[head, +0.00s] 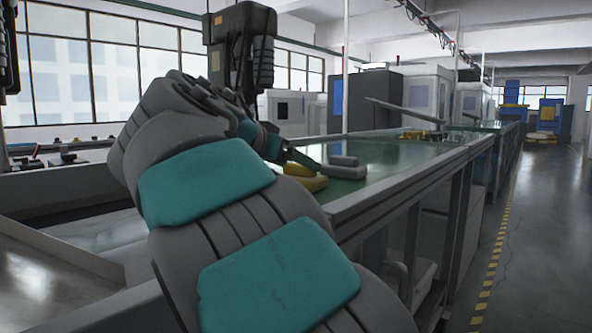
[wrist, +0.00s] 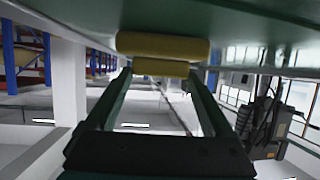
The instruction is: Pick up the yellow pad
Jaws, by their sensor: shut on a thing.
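My gripper (head: 308,164) reaches over the green-topped table from the left in the head view. In the wrist view its two dark green fingers (wrist: 160,78) stand apart, shut on a yellow pad (wrist: 160,68) that spans the gap between their tips. A second, wider yellow pad (wrist: 163,46) lies right beside it, along the green surface. In the head view yellow pads (head: 310,184) show below and beside the fingers, partly hidden by my arm. I cannot tell whether the held pad touches the table.
Grey pads (head: 342,172) lie on the green table (head: 385,160) just right of my gripper. A raised metal rim (head: 400,178) edges the table. Small yellow items (head: 415,134) sit farther back. An open aisle (head: 530,240) with a yellow-black floor line runs along the right.

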